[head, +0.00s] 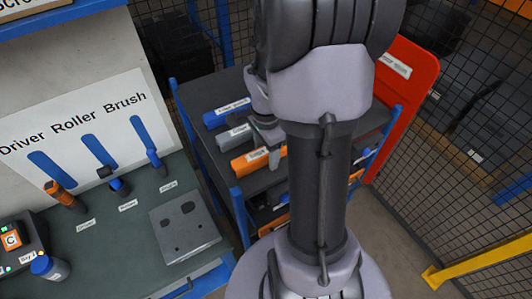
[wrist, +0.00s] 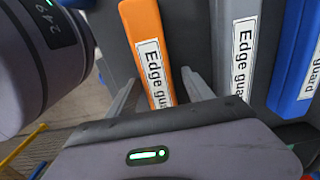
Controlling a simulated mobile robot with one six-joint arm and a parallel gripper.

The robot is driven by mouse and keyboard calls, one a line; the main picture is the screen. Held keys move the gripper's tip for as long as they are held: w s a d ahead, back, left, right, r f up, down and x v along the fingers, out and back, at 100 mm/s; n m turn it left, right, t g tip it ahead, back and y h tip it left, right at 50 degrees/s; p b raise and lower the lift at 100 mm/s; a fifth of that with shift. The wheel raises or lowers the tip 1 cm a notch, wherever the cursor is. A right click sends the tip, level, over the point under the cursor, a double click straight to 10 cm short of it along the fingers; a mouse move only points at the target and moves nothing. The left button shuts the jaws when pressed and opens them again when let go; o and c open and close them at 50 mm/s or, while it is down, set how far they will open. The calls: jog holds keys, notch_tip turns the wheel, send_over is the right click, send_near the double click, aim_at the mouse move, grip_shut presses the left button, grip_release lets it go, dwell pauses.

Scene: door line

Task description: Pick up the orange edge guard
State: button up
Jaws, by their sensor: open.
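The orange edge guard (head: 258,159) lies on the dark top shelf of the blue-posted rack in the head view, partly hidden by my arm. In the wrist view the orange edge guard (wrist: 145,48) lies lengthwise between my gripper's two fingers, with its white "Edge guard" label facing up. My gripper (wrist: 160,92) is open, with one finger on each side of the guard. In the head view my gripper (head: 270,145) is just over the guard. I cannot tell whether the fingers touch it.
A grey edge guard (head: 234,137) and a blue edge guard (head: 226,113) lie beside the orange one on the rack (head: 190,110). A red panel (head: 408,85) stands at the rack's right. A workbench (head: 110,245) with tools is on the left. Wire mesh fencing (head: 480,110) closes the right side.

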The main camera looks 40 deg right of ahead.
grip_shut()
jog(key=shift+r, duration=0.1)
jog(key=shift+r, duration=0.2)
notch_tip(320, 180, up, 3)
jog(key=shift+r, duration=0.2)
jog(key=s+d, duration=0.2)
jog(key=s, duration=0.5)
jog(key=s+d+r, duration=0.1)
jog(key=s+d, duration=0.2)
jog(key=s, duration=0.5)
jog(key=shift+d, duration=0.2)
jog(key=c, duration=0.7)
grip_release()
jog(key=shift+s, duration=0.1)
grip_shut()
